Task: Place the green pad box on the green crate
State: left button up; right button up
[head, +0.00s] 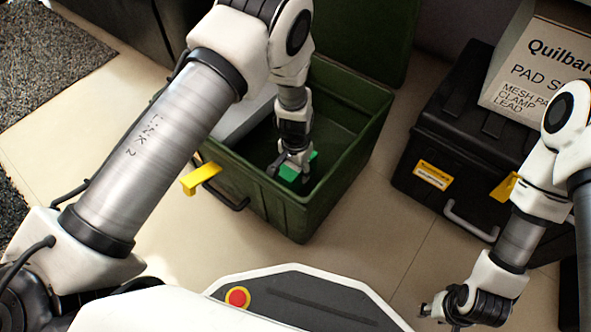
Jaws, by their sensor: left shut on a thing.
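The green crate (272,208) stands open on the floor in the middle, its lid (362,35) raised at the back. My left gripper (290,170) reaches down inside the crate, over its front part. It is shut on a small bright green box (288,173), which I take to be the green pad box. The fingers hide much of it, and I cannot tell whether it touches the crate's floor. My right gripper (436,308) hangs low at the lower right, away from the crate. Its fingers are too small to judge.
A pale grey object (240,112) is partly visible in the crate's left side behind my arm. A black case (450,150) with a yellow latch stands right, bearing a cardboard carton (545,65). A dark rug (45,50) lies left. Tiled floor (385,240) between crate and case is clear.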

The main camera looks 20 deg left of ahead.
pick_arm(q)
jog(key=o, duration=1.6)
jog(key=shift+f, duration=0.15)
jog(key=shift+c, duration=0.2)
notch_tip(320, 180, up, 12)
jog(key=p, duration=0.7)
jog(key=shift+f+p, duration=0.25)
jog(key=shift+p, duration=0.15)
jog(key=shift+r, duration=0.5)
jog(key=shift+f, duration=0.1)
